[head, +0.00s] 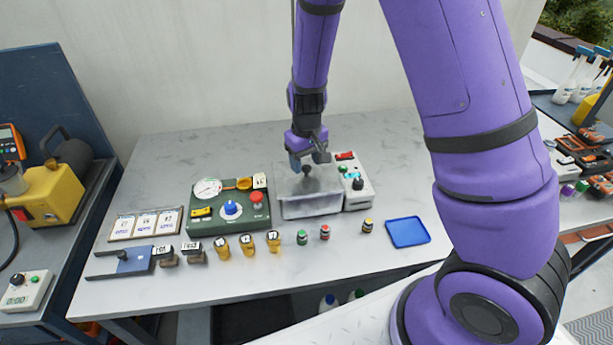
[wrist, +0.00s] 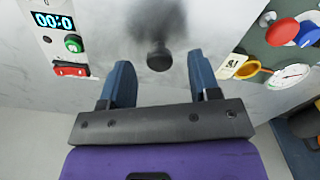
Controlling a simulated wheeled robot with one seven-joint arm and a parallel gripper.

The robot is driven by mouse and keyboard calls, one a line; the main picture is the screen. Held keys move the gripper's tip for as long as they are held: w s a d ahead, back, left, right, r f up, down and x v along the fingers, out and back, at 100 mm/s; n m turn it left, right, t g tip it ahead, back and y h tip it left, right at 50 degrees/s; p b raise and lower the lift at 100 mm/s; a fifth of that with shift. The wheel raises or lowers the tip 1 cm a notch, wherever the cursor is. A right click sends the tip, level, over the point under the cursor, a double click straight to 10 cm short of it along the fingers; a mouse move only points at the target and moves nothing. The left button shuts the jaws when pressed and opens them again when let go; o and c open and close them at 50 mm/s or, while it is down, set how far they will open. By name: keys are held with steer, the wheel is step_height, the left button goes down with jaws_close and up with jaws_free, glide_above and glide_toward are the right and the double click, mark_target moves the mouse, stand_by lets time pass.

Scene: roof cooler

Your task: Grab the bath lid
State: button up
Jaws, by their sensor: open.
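The bath lid is a translucent grey cover with a dark round knob (head: 306,169) on top of a clear bath (head: 310,206) at the middle of the table. The knob also shows in the wrist view (wrist: 159,57), with a blurred dark shadow or reflection behind it. My gripper (head: 309,160) is open and stands right over the lid. In the wrist view its two blue fingers (wrist: 160,82) are on either side of the knob's line, with the knob just beyond the tips. I see no contact with the knob.
A white control box (head: 355,190) stands close right of the bath, and a green gauge panel (head: 229,208) close left. Several small vials and a blue tray (head: 408,232) lie in front. The table's back is clear.

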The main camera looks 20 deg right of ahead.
steer(key=shift+f, duration=1.15)
jaws_close()
steer(key=shift+r, duration=0.15)
